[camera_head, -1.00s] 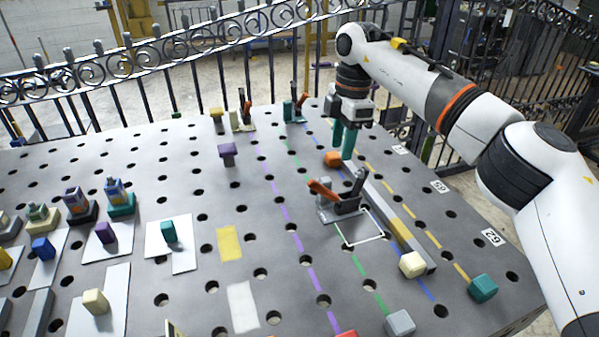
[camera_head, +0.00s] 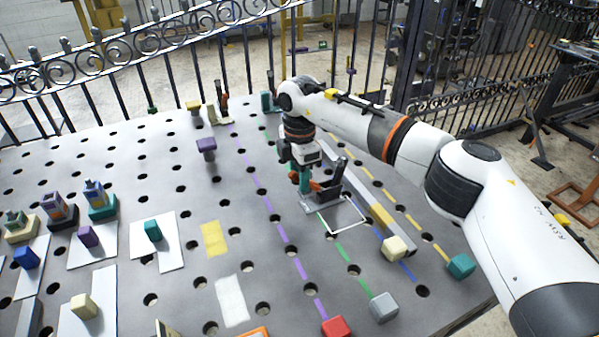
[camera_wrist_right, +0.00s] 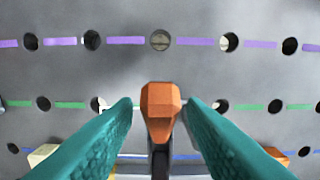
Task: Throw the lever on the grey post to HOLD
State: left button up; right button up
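The grey post (camera_head: 312,204) is a low grey base with a dark upright part, near the middle right of the table. Its lever has an orange handle, partly hidden by my gripper in the head view. In the right wrist view the orange handle (camera_wrist_right: 160,110) lies between the teal fingers of my right gripper (camera_wrist_right: 160,104), with a narrow gap on each side. My right gripper (camera_head: 303,184) is open, low over the post, pointing down. No HOLD marking is readable. My left gripper is not in view.
A cream block (camera_head: 395,249), a teal block (camera_head: 461,266) and a grey block (camera_head: 384,307) sit nearer. A white outline (camera_head: 347,228) is in front.

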aim_at(316, 183)
jog(key=shift+f, duration=0.15)
grip_shut()
jog(key=shift+w+d, duration=0.1)
jog(key=d+r+y, duration=0.1)
jog(key=w+d+r+g+y+p, duration=0.1)
jog(key=y, duration=0.1)
jog(key=shift+d+g+y, duration=0.25)
jog(key=shift+g+y, duration=0.05)
jog(key=shift+w+d+r+y, duration=0.1)
jog(key=shift+w+d+y, duration=0.15)
jog(key=shift+d+y, duration=0.35)
jog(key=shift+w+d+r+g+y, duration=0.15)
jog(key=shift+w+d+g+y, duration=0.15)
jog(key=shift+d+g+y, duration=0.4)
